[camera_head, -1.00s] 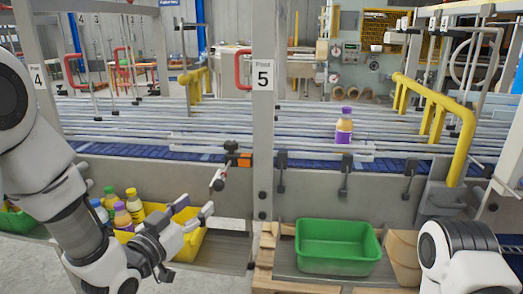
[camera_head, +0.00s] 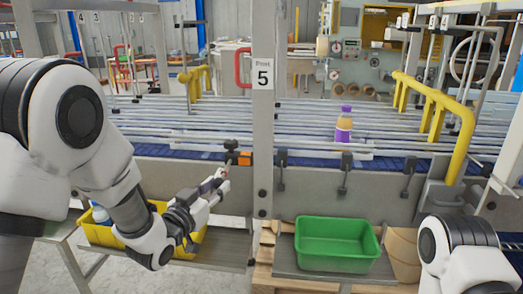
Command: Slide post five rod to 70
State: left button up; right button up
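The Post 5 sign (camera_head: 263,75) is on a grey upright in the middle of the view. Left of this upright, an orange block (camera_head: 245,159) and a dark clamp (camera_head: 231,146) sit at the conveyor's near edge. The post five rod (camera_head: 226,163) slopes down from the clamp toward my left gripper. My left gripper (camera_head: 218,182) is at the rod's lower end, its fingertips beside or around the end piece. Whether they are closed on it cannot be made out, and any scale marks are too small to read. My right gripper is out of view.
A green bin (camera_head: 337,266) is below on the right. A yellow bin (camera_head: 101,235) with bottles is partly behind my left arm. The conveyor's side panel (camera_head: 315,190) runs behind the gripper.

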pick_arm(q)
jog(key=shift+w+r, duration=0.1)
jog(key=shift+w, duration=0.15)
dwell(0.4)
jog(key=shift+w, duration=1.75)
jog(key=o, duration=0.9)
jog(key=shift+s, duration=0.1)
jog(key=shift+s+a, duration=0.1)
jog(key=shift+s, duration=0.3)
jog(key=b+v, duration=0.1)
jog(key=v, duration=0.5)
jog(key=shift+s+b, duration=0.1)
jog(key=shift+b, duration=0.25)
